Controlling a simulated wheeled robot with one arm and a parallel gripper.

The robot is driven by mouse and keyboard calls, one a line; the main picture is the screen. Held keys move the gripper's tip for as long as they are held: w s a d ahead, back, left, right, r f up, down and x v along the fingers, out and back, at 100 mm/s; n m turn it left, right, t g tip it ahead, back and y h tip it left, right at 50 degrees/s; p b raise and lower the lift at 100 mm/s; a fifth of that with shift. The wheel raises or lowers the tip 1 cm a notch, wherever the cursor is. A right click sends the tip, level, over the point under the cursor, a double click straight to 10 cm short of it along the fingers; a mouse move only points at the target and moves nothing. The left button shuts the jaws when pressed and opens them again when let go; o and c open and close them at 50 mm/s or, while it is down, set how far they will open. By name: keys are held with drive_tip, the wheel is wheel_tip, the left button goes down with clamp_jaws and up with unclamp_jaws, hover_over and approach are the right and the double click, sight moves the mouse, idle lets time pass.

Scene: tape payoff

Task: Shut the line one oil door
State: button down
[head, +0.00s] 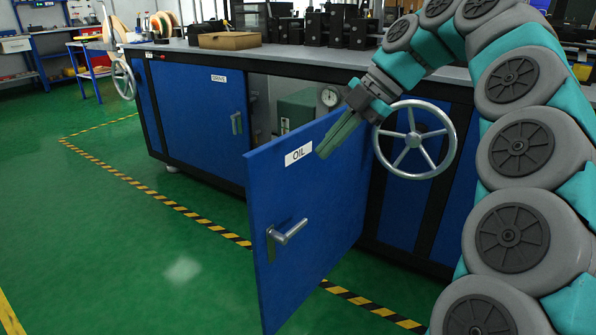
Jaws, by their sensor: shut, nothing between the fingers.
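The blue oil door (318,215), with a white "OIL" label, stands wide open from the cabinet and swings out toward me. Its silver lever handle (287,235) sits low near the free left edge. My gripper (325,152) is shut and empty, with its greenish fingers in front of the door's upper part, just right of the label. I cannot tell whether the fingertips touch the door. Behind the door, the open compartment shows a green-grey unit (297,110) and a round gauge (330,96); its lower part is hidden by the door.
A silver handwheel (414,139) sticks out from the cabinet just right of the door. The closed blue "DRIVE" door (205,118) is to the left. Several black parts and a cardboard box (230,40) lie on the benchtop. The green floor (130,240) at left is clear.

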drive_tip(key=b+x, duration=0.2)
drive_tip(key=x, duration=0.1)
approach(267, 190)
drive_tip(key=shift+p+x, duration=0.3)
drive_tip(key=shift+x, duration=2.2)
